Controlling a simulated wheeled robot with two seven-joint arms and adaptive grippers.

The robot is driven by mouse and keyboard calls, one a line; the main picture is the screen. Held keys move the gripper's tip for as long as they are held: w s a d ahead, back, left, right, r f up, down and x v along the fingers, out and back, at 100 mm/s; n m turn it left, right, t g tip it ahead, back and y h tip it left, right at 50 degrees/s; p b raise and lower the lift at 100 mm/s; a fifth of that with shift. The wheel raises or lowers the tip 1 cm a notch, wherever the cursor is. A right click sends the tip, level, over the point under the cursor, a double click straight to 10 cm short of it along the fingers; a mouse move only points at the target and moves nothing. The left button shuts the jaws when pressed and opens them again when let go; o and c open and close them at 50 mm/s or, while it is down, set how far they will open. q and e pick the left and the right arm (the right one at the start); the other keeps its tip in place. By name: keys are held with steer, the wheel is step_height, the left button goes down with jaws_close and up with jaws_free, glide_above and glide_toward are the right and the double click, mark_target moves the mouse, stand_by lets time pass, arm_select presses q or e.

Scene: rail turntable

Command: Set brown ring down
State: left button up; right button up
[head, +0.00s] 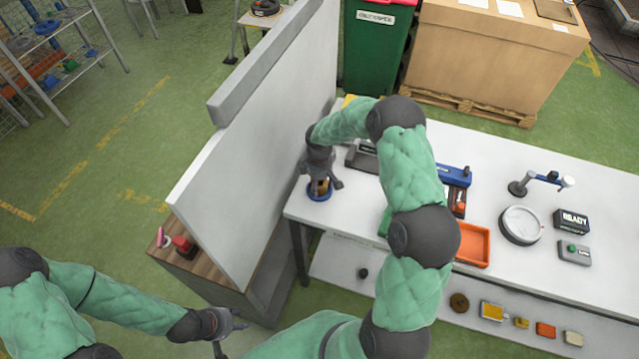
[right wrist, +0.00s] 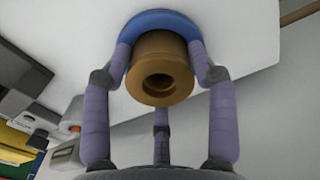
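The brown ring (right wrist: 160,72) is a thick piece with a stepped hole. It sits between the bent fingers of my right gripper (right wrist: 160,62), whose tips close in on its sides. In the head view the brown ring (head: 320,186) shows under my right gripper (head: 321,180), at the left end of the white table. A blue ring (head: 318,195) lies directly beneath, and its rim (right wrist: 158,20) shows behind the brown ring in the right wrist view. I cannot tell whether the two touch. My left gripper (head: 228,322) hangs away from the table; its finger opening is unclear.
A white upright panel (head: 265,130) stands close left of the table end. On the table (head: 500,165) are an orange tray (head: 472,244), a round white dial (head: 521,225) and a READY box (head: 571,221). Several small items lie on the lower shelf (head: 400,285). My right arm hides part of the tabletop.

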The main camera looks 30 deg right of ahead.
steer(key=shift+o, duration=1.1)
step_height(320, 180, up, 12)
steer(key=shift+r+p, duration=0.15)
steer(key=shift+p, duration=0.25)
steer(key=shift+s, duration=0.1)
